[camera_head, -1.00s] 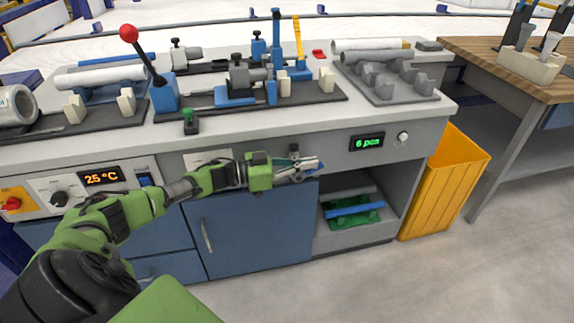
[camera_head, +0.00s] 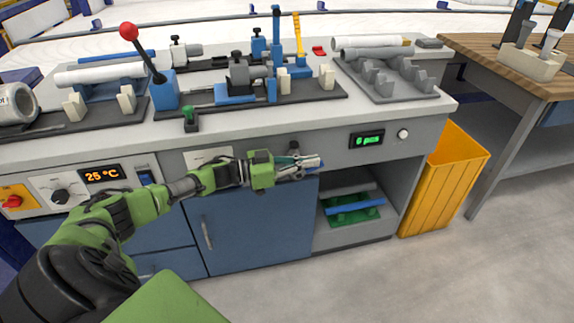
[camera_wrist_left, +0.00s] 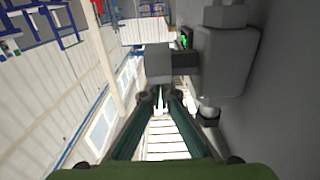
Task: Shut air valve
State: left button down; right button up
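My left gripper (camera_head: 318,163) reaches from the left along the bench's front panel, its fingers pointing right. In the left wrist view the two dark green fingers (camera_wrist_left: 161,97) run together, with a tapering gap behind their tips. I see nothing clearly held between them. A small dark fitting (camera_head: 294,147) sits on the panel just above the fingers, likely part of the air valve. In the wrist view a grey block (camera_wrist_left: 159,61) stands just beyond the tips. My right gripper is not in view.
The panel has a green display (camera_head: 367,140) and a round knob (camera_head: 403,134). Below is an open shelf with a blue pipe (camera_head: 354,208). A yellow bin (camera_head: 440,190) stands at the right. Clamps and pipes fill the bench top. The floor in front is clear.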

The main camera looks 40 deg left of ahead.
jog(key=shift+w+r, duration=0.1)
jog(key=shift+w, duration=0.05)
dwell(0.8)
